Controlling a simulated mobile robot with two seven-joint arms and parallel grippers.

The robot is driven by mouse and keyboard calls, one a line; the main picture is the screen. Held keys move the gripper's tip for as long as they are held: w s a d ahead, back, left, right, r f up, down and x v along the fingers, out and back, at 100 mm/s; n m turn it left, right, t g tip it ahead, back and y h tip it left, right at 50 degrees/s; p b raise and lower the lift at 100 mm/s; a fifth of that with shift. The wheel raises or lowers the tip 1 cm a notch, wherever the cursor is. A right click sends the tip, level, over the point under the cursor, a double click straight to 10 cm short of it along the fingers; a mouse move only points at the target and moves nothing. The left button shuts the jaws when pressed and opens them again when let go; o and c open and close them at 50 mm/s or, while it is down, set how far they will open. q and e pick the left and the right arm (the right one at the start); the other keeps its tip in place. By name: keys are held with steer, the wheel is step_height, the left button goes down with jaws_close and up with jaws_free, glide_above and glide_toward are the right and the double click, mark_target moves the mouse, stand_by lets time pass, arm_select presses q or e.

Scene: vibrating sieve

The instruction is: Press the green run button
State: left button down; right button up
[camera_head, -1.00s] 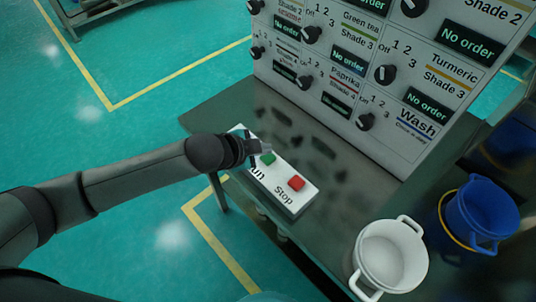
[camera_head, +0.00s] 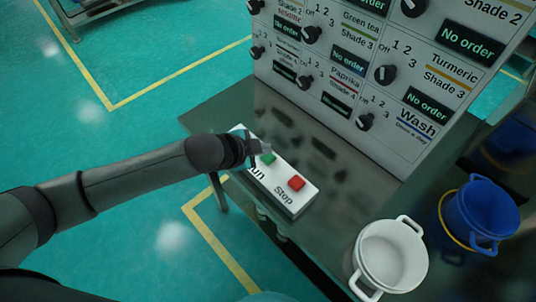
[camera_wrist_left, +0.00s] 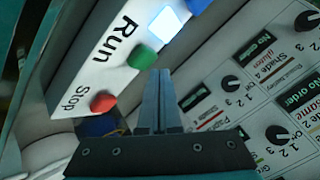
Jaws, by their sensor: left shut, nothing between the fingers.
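The green run button (camera_head: 268,158) sits on a white control box beside the word Run, partly covered by my gripper in the head view. It shows clearly in the left wrist view (camera_wrist_left: 141,57). The red stop button (camera_head: 296,183) is on the same box; it also shows in the left wrist view (camera_wrist_left: 103,101). My left gripper (camera_head: 264,149) is shut and empty, its fingertips close to the green button. In the left wrist view the shut fingers (camera_wrist_left: 159,75) end just beside the green button; I cannot tell whether they touch it. My right gripper is not in view.
The control box (camera_head: 283,196) lies on a dark table (camera_head: 340,215). A panel with knobs and order displays (camera_head: 350,70) stands behind it. A white pot (camera_head: 390,258) and a blue pot (camera_head: 482,212) are at the right. A lit square (camera_wrist_left: 168,24) is on the box.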

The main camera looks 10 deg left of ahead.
mark_target(264, 159)
arm_select(q)
steer(key=shift+f, duration=0.1)
steer(key=shift+f, duration=0.35)
steer(key=shift+f, duration=0.5)
stand_by(0.6)
stand_by(0.4)
steer(key=shift+r+p, duration=0.9)
steer(key=shift+p, duration=0.15)
steer(key=shift+r, duration=0.1)
step_height(264, 159, up, 5)
steer(key=p, duration=0.6)
